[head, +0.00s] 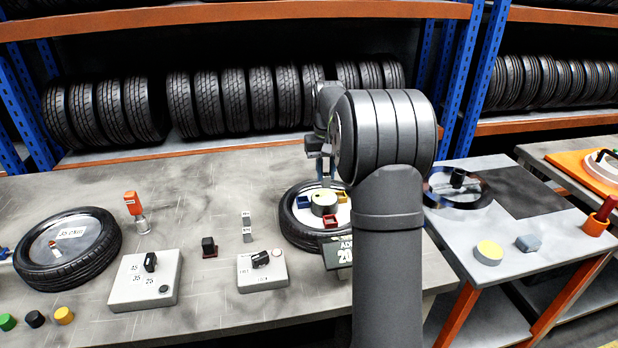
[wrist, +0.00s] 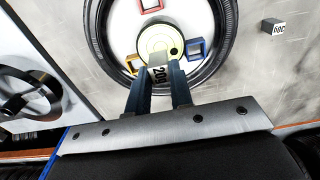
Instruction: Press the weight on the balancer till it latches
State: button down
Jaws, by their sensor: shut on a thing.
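The balancer carries a black tyre (head: 290,222), also in the wrist view (wrist: 222,75), around a pale round plate. A yellow-topped hub (head: 323,205) is at its centre, also in the wrist view (wrist: 153,40). Around the hub are a blue bracket (head: 303,202), a red bracket (head: 330,222) and a yellow bracket (head: 342,197). My gripper (wrist: 155,84) is shut on a small grey weight (wrist: 159,73) marked with a number like 20. The weight overlaps the hub's near edge in the wrist view; I cannot tell whether it touches. In the head view my gripper (head: 324,178) is over the tyre.
A sign (head: 340,254) reading ADD 20 stands at the balancer's front. Two grey blocks (head: 246,228) lie left of it. Control boxes (head: 262,272) (head: 146,280), another tyre (head: 68,250) and an orange-topped tool (head: 135,210) are further left. A side table (head: 520,205) is at right.

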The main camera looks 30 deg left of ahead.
jog(key=d+r, duration=0.2)
jog(key=d, duration=0.2)
jog(key=s+a+f, duration=0.1)
jog(key=a, duration=0.9)
jog(key=shift+s+a+f, duration=0.2)
jog(key=shift+s+a, duration=0.05)
jog(key=shift+a, duration=0.15)
jog(key=shift+f, duration=2.9)
jog(key=shift+f, duration=1.25)
jog(key=c, duration=2.1)
grip_release()
grip_shut()
